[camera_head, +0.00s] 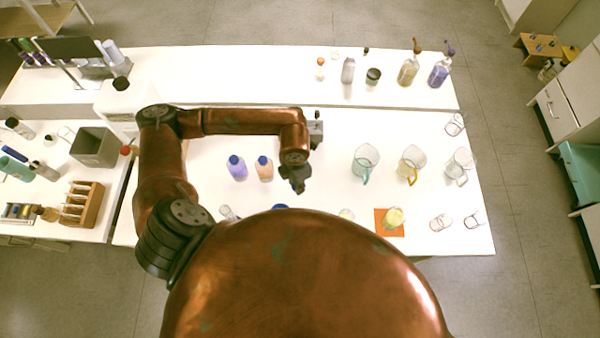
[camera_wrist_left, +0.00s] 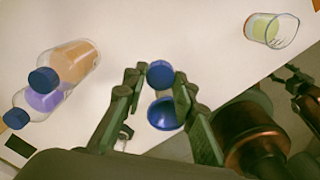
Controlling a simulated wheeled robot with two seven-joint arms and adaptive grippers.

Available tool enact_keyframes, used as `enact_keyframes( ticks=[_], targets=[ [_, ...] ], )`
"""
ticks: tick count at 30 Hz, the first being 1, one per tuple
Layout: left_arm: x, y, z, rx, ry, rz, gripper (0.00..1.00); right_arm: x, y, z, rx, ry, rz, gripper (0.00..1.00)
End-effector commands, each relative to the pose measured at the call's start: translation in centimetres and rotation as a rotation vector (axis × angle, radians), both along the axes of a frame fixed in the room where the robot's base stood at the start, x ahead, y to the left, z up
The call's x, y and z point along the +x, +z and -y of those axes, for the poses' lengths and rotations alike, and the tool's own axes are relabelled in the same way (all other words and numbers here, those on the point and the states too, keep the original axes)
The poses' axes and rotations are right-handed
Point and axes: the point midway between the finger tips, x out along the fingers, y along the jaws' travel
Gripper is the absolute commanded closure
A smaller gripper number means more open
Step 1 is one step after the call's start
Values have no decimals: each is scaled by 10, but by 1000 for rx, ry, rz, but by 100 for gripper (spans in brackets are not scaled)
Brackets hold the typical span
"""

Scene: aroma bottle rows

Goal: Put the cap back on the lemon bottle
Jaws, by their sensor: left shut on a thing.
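My left gripper (camera_head: 297,187) hangs over the front part of the table, and its two fingers also show in the left wrist view (camera_wrist_left: 158,80). It is shut on a small blue cap (camera_wrist_left: 160,75) between the fingertips. A second rounded blue thing (camera_wrist_left: 164,114) shows lower between the fingers; I cannot tell whether it is part of a bottle. In the head view a blue patch (camera_head: 281,206) shows at the edge of my body, mostly hidden. I cannot identify the lemon bottle for certain. My right gripper (camera_wrist_left: 288,72) is at the right of the wrist view, too small to read.
A purple bottle (camera_head: 237,170) and an orange bottle (camera_head: 264,171), both blue-capped, stand left of the gripper. A glass with yellow liquid (camera_head: 394,216) stands on an orange mat (camera_head: 381,229). Several jugs and glasses stand at right.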

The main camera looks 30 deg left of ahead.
Motion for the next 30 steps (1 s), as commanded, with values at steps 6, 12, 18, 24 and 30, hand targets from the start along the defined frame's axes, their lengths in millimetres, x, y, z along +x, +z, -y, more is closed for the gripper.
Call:
enact_keyframes(
  ticks=[6,12,18,24,30],
  targets=[
    [-17,8,4,1,1,1,85,0,-2,0,0,0,-1,31],
    [-19,9,4,1,2,1,85,0,-2,0,0,0,-1,31],
    [-19,9,4,1,1,1,85,0,-2,0,0,0,0,31],
    [-14,14,4,3,-96,3,85,0,-2,0,0,0,0,31],
    [1,30,1,9,-475,2,85,-1,-3,0,0,0,-1,31]
  ],
)
